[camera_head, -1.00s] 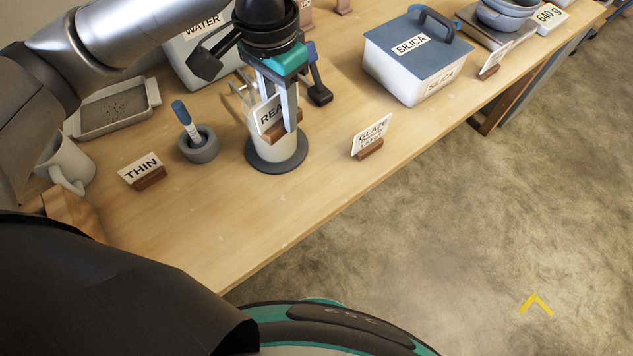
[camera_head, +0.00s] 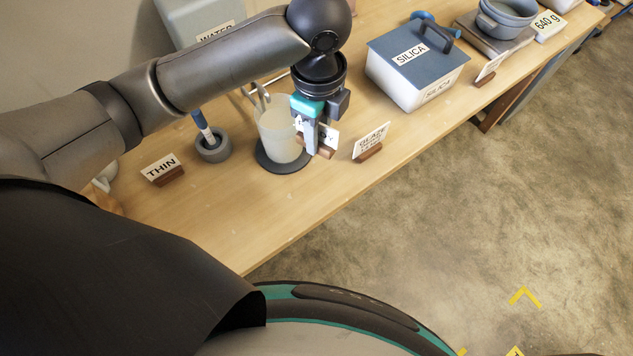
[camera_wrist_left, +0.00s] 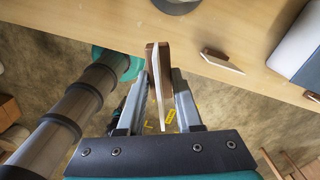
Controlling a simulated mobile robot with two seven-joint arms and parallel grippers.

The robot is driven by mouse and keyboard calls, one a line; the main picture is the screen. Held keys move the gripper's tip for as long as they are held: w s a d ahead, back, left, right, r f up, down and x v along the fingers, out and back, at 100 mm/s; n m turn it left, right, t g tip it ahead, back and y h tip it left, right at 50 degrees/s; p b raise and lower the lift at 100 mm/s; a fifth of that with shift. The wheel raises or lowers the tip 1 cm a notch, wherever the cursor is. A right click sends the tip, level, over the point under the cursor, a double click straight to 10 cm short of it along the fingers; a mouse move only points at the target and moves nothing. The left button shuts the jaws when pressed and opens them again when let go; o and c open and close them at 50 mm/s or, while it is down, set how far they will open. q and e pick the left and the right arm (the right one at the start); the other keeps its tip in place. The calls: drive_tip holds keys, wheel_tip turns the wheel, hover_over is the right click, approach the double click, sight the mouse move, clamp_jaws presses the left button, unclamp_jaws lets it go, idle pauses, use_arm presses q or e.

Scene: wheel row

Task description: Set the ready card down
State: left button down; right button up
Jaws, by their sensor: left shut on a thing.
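The ready card (camera_head: 331,137) is a white card on a brown wooden foot, and its lettering is mostly hidden by my fingers. My left gripper (camera_head: 314,148) is shut on it, in front of and to the right of the translucent beaker (camera_head: 282,135). In the left wrist view the card (camera_wrist_left: 158,85) stands between the two fingers of my left gripper (camera_wrist_left: 160,92), seen along its edge, with its wooden foot toward the table. Whether the foot touches the table cannot be told. My right gripper does not show.
The glaze card (camera_head: 371,142) stands just right of my left gripper. The beaker stands on a dark round base (camera_head: 262,163). A THIN card (camera_head: 163,170), a grey mortar (camera_head: 213,147) and the silica box (camera_head: 412,65) are nearby. The table's front edge is close.

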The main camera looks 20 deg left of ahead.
sight(317, 190)
use_arm(q)
wheel_tip(317, 190, down, 19)
drive_tip(key=b, duration=0.3)
drive_tip(key=shift+r+b, duration=0.1)
drive_tip(key=shift+b, duration=0.25)
drive_tip(key=shift+f, duration=0.2)
drive_tip(key=c, duration=0.6)
unclamp_jaws()
wheel_tip(317, 190, up, 12)
drive_tip(key=p, duration=0.2)
drive_tip(key=shift+r+p, duration=0.25)
drive_tip(key=shift+p, duration=0.05)
drive_tip(key=shift+s+f, duration=0.1)
